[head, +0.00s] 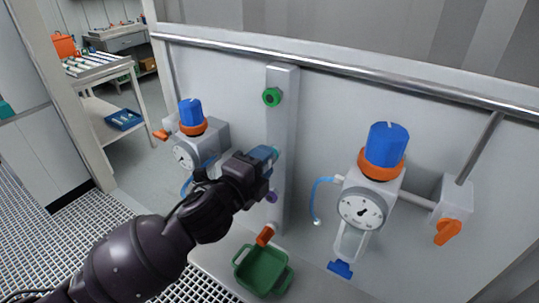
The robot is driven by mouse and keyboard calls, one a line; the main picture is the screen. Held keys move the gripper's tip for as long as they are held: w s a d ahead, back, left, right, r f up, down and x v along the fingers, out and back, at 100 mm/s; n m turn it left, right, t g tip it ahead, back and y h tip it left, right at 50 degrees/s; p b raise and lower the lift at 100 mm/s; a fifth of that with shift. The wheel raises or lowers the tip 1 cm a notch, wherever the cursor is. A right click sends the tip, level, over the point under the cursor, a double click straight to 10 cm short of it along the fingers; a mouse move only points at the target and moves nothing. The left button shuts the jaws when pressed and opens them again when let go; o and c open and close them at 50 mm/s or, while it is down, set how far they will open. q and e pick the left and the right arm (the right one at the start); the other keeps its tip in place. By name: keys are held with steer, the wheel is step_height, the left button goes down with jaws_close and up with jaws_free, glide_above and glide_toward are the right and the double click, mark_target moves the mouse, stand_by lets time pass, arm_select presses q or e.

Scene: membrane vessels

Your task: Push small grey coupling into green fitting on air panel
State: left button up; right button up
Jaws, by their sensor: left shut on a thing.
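The green fitting (271,97) sits near the top of the pale upright strip of the air panel (283,130), uncovered and with nothing in it. My left gripper (268,157) is in front of the strip, below the green fitting and apart from it. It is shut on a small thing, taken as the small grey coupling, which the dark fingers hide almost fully. A blue hose (187,187) by the left regulator passes behind my gripper; I cannot see where it ends. A purple fitting (272,196) shows just below the gripper. My right gripper is not in view.
Regulators with blue knobs stand left (191,113) and right (385,145) of the strip. A blue hose with a pale end (317,222) hangs from the right one. A green tray (243,279) and an orange piece (265,235) are below. A metal rail (330,67) crosses above.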

arm_select(q)
steer(key=shift+s, duration=0.1)
jaws_close()
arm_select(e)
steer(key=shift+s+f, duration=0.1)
arm_select(q)
steer(key=shift+s+a, duration=0.4)
steer(key=shift+s, duration=0.05)
steer(key=shift+s+a+p, duration=0.1)
steer(key=shift+s+p, duration=0.05)
steer(key=shift+p, duration=0.2)
steer(key=shift+s+a, duration=0.25)
steer(key=shift+s, duration=0.1)
steer(key=shift+s+a, duration=0.15)
steer(key=shift+s, duration=0.05)
steer(key=shift+p+v, duration=0.6)
steer(key=shift+v, duration=0.85)
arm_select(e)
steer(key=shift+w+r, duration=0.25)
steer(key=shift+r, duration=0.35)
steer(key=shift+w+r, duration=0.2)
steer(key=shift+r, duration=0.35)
